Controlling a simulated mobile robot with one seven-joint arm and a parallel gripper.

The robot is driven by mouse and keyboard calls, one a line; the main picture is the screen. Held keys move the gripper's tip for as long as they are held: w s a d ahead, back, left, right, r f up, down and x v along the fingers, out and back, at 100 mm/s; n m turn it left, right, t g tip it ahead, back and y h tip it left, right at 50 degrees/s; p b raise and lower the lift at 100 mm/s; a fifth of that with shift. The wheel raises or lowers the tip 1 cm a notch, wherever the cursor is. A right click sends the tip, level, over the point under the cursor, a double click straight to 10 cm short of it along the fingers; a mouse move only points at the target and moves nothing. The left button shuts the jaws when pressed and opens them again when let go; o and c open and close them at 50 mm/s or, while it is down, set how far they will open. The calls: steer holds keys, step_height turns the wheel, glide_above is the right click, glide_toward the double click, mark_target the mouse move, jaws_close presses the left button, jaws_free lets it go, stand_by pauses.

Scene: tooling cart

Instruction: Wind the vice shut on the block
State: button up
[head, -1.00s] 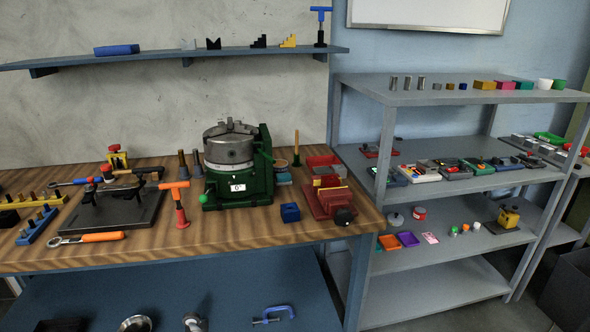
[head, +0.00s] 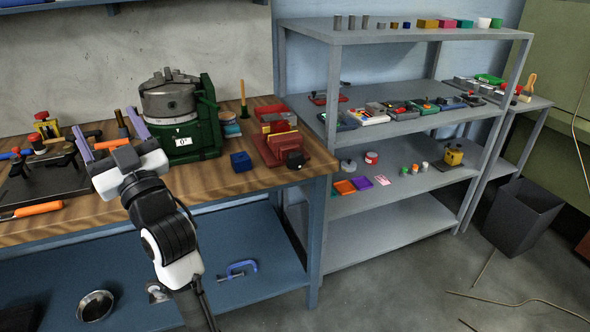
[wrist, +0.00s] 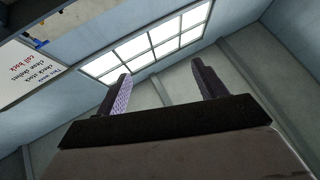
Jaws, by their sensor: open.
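The red vice (head: 274,151) stands at the right front corner of the wooden bench in the head view. A thin yellow strip shows along its top between red parts, and a black round knob (head: 295,160) is on its front end. A small blue block (head: 241,161) sits on the bench just left of the vice. I cannot tell whether a block is between the jaws. My gripper (head: 105,120) is raised at the bench's front, left of the vice and well apart from it. Its fingers are spread and empty, pointing up; the wrist view shows them (wrist: 161,70) against windows.
A green fixture with a grey chuck (head: 168,100) stands behind and left of the vice. A black clamping plate (head: 45,172) lies at the left. A grey shelf unit (head: 395,195) stands right of the bench. Open floor (head: 400,285) lies in front of the shelves.

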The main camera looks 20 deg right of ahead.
steer(key=w+d+f+m+g+h+b, duration=0.1)
steer(key=w+d+f+m+h, duration=0.15)
steer(key=d+f, duration=0.45)
steer(key=w+d+f+m+g+h+b, duration=0.1)
steer(key=w+d+f+h, duration=0.3)
steer(key=d, duration=0.6)
steer(key=m+g+h+b, duration=0.1)
steer(key=m+g+h, duration=0.2)
steer(key=h, duration=0.1)
glide_toward(297, 163)
steer(key=shift+y, duration=0.25)
steer(key=w+p, duration=0.2)
steer(key=w, duration=0.8)
steer(key=shift+w+f, duration=0.15)
steer(key=shift+w, duration=0.25)
steer(key=shift+c, duration=0.2)
steer(key=shift+m, duration=0.25)
steer(key=c, duration=0.9)
